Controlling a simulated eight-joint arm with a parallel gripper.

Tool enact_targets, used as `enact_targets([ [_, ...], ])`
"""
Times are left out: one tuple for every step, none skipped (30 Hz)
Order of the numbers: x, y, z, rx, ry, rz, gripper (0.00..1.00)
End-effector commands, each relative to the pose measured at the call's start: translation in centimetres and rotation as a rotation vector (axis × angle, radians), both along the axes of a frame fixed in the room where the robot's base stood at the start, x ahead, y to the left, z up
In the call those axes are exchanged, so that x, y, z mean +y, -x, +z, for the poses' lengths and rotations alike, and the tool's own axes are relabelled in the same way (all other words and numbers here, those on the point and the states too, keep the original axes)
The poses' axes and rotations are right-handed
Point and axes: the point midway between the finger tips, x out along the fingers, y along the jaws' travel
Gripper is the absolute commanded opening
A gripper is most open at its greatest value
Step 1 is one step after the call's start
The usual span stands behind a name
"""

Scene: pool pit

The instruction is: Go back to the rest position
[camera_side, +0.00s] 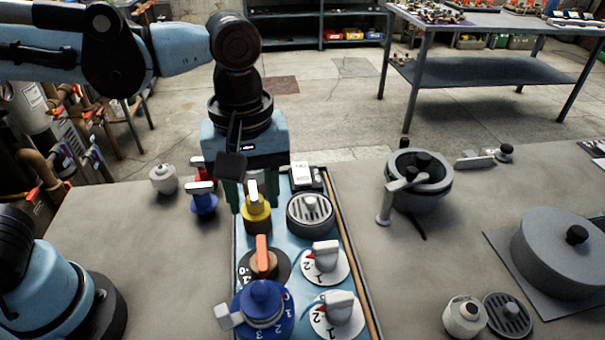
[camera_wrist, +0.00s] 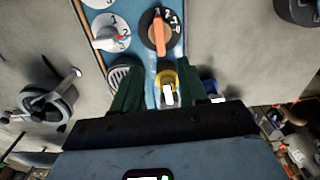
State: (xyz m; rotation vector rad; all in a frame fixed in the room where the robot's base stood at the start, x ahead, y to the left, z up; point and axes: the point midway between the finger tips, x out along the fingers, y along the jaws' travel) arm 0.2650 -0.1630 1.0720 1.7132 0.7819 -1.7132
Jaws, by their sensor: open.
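My gripper (camera_side: 257,203) points down over the blue panel (camera_side: 241,225) on the table. Its two green fingers are apart, and they also show in the wrist view (camera_wrist: 163,82). The yellow valve with a white-topped handle (camera_side: 257,214) appears between the fingers in both views; it also shows in the wrist view (camera_wrist: 166,76). A gap shows on each side of it in the wrist view. I cannot tell how far down the fingertips reach beside it. The fingers hold nothing that I can see.
The panel carries an orange-handled dial (camera_side: 262,250), a blue dial (camera_side: 263,305), white dials (camera_side: 326,260) and a round grille (camera_side: 311,212). Blue (camera_side: 203,203) and red valves stand close left of my gripper. A grey pot (camera_side: 418,183) stands right. Table between panel and pot is mostly clear.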

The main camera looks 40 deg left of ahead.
Motion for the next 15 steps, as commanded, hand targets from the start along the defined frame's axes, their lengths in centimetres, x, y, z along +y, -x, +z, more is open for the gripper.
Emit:
enact_targets([
  [0.0,0.0,0.0,0.000,0.000,0.000,0.43],
  [0.0,0.0,0.0,0.000,0.000,0.000,0.43],
  [0.0,0.0,0.0,0.000,0.000,0.000,0.43],
  [0.0,0.0,0.0,0.000,0.000,0.000,0.43],
  [0.0,0.0,0.0,0.000,0.000,0.000,0.43],
  [0.0,0.0,0.0,0.000,0.000,0.000,0.43],
  [0.0,0.0,0.0,0.000,0.000,0.000,0.43],
  [0.0,0.0,0.0,-0.001,0.001,-0.001,0.43],
  [0.1,0.0,0.0,-0.004,0.002,-0.005,0.43],
  [0.3,-0.1,0.0,-0.009,0.005,-0.011,0.43],
  [0.6,-0.2,0.0,-0.016,0.009,-0.022,0.43],
  [1.1,-0.3,-0.1,-0.031,0.016,-0.043,0.43],
  [1.5,-0.5,-0.1,-0.046,0.023,-0.064,0.43],
  [2.1,-0.6,-0.2,-0.065,0.030,-0.090,0.43],
  [3.0,-0.9,-0.3,-0.096,0.039,-0.132,0.43],
])
